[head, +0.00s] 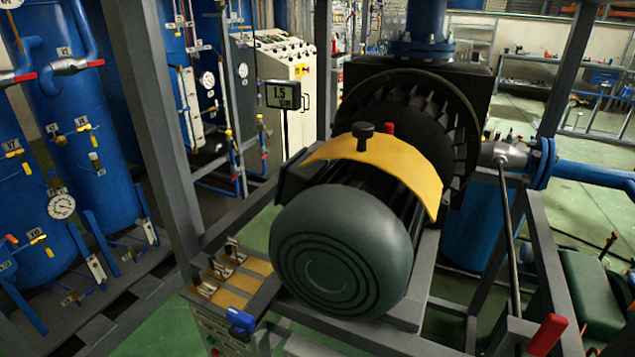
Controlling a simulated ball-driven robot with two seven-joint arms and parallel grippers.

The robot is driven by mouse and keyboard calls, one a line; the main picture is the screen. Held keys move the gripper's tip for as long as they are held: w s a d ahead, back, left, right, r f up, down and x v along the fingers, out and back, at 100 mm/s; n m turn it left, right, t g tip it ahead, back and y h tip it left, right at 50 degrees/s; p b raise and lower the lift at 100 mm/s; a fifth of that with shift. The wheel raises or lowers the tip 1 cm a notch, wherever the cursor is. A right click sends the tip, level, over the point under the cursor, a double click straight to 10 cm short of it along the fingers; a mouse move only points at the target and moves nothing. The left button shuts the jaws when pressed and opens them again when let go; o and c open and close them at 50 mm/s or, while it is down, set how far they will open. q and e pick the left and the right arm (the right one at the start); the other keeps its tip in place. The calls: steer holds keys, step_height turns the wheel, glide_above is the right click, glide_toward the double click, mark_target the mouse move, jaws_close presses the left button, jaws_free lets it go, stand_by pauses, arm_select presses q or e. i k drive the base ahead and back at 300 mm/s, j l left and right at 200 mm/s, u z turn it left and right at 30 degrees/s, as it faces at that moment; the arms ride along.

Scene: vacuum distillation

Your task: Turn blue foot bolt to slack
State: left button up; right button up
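A blue block-like head (241,320) sits at the front left of the motor frame, low in the head view; it looks like the blue foot bolt. Its shank and seat cannot be made out, nor can I tell whether it is tight or slack. The big dark green-grey motor (340,250) lies on the grey frame just right of and behind it. Neither of my grippers shows in the head view, so nothing is seen touching the blue head.
A yellow plate (384,165) with a black knob (362,131) lies over the motor. Metal clips (221,268) sit on a tan strip behind the blue head. A red-ended lever (547,336) stands at the front right. Grey frame posts (160,120) and blue tanks (75,150) fill the left.

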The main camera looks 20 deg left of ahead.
mark_target(243, 323)
steer(key=u, duration=1.3)
